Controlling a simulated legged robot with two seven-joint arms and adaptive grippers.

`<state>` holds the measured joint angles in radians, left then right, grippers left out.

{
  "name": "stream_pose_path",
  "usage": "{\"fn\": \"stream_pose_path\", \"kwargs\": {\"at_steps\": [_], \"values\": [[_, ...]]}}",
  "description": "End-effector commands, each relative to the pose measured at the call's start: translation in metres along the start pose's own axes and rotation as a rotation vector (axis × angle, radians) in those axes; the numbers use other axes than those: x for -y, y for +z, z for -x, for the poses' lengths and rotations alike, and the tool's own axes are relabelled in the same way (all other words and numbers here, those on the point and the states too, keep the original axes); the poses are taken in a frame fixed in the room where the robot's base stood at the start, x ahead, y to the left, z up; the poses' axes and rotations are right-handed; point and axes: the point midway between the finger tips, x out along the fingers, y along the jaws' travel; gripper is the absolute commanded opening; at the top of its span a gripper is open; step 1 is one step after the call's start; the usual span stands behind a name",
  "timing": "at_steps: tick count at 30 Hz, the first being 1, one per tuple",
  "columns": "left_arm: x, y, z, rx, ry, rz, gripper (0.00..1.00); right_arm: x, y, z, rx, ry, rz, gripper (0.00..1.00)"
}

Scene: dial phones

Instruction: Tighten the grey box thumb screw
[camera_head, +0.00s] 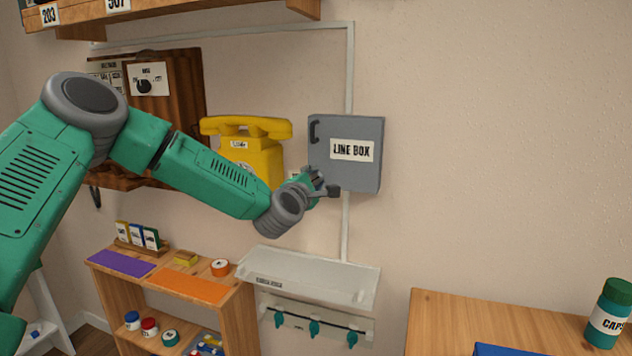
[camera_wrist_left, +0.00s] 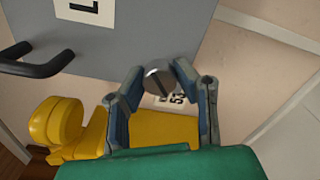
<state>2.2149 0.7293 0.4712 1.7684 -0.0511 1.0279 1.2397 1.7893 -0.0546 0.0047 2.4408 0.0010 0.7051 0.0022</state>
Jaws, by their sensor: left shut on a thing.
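The grey line box (camera_head: 352,126) hangs on the wall, with a white label and a dark handle on its front. Its grey face fills the top of the left wrist view (camera_wrist_left: 140,45). The thumb screw (camera_wrist_left: 159,76), a round metal head with a slot, sits at the lower edge of the box. My left gripper (camera_head: 328,189) is at the box's bottom edge, and in the left wrist view its fingers (camera_wrist_left: 157,85) are shut on the screw head from both sides. The screw is hidden behind the gripper in the head view. My right gripper is not in view.
A yellow phone (camera_head: 255,160) is left of the box, close behind my left forearm. A wooden shelf (camera_head: 240,318) stands lower left and a wooden table (camera_head: 430,315) lower right. The wall right of the box is clear.

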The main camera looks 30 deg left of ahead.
Motion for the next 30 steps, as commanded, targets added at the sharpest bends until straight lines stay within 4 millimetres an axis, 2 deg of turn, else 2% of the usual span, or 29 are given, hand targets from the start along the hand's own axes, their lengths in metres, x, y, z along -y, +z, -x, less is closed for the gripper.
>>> {"fn": "stream_pose_path", "kwargs": {"at_steps": [2, 30], "values": [[0.006, -0.004, 0.001, -0.007, -0.012, -0.074, 0.0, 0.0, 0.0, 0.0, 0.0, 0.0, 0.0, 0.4], [0.003, -0.003, 0.001, -0.001, -0.012, -0.969, 0.0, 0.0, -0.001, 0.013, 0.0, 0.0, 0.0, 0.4]]}}
